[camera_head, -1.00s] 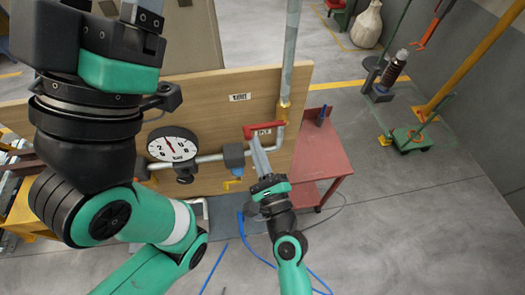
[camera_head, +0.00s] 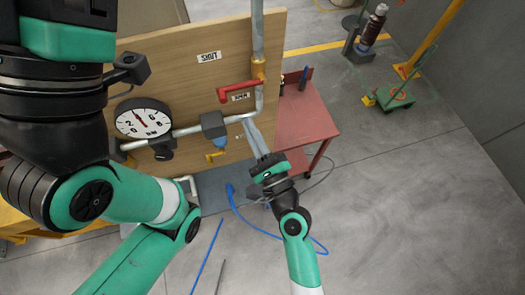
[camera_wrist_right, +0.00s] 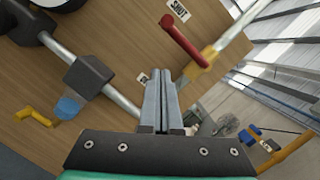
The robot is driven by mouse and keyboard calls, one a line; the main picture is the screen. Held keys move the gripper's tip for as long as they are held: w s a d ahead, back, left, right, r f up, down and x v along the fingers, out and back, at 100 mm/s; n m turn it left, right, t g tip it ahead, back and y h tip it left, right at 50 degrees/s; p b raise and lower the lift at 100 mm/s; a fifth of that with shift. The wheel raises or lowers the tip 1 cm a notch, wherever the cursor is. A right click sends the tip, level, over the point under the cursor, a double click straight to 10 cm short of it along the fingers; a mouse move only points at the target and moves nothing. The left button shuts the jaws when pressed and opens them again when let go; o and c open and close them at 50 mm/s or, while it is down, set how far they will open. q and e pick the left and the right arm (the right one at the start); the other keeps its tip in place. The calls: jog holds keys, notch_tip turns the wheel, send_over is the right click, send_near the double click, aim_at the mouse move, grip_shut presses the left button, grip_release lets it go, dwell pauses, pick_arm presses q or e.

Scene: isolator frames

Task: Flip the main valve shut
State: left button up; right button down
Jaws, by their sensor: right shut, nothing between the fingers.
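The main valve has a red lever handle (camera_head: 240,91) on a brass body (camera_head: 258,70), on the grey pipe in front of a wooden panel. The handle extends left from the body, roughly across the upright pipe. A SHUT label (camera_head: 209,56) is above and left of it, and another label is partly behind the handle. My right gripper (camera_head: 249,122) is shut and empty, its tips below the handle. In the right wrist view the closed fingers (camera_wrist_right: 162,78) point up toward the red handle (camera_wrist_right: 183,40), with a visible gap. My left gripper's fingers are out of frame.
A pressure gauge (camera_head: 143,119) and a grey block (camera_head: 213,124) are left of the valve on the lower pipe. A small yellow lever (camera_head: 215,157) hangs below. A red table (camera_head: 306,120) stands to the right. A blue hose lies on the floor.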

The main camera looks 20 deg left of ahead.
jog(key=v, duration=0.6)
jog(key=shift+s+d, duration=0.25)
jog(key=shift+s, duration=0.1)
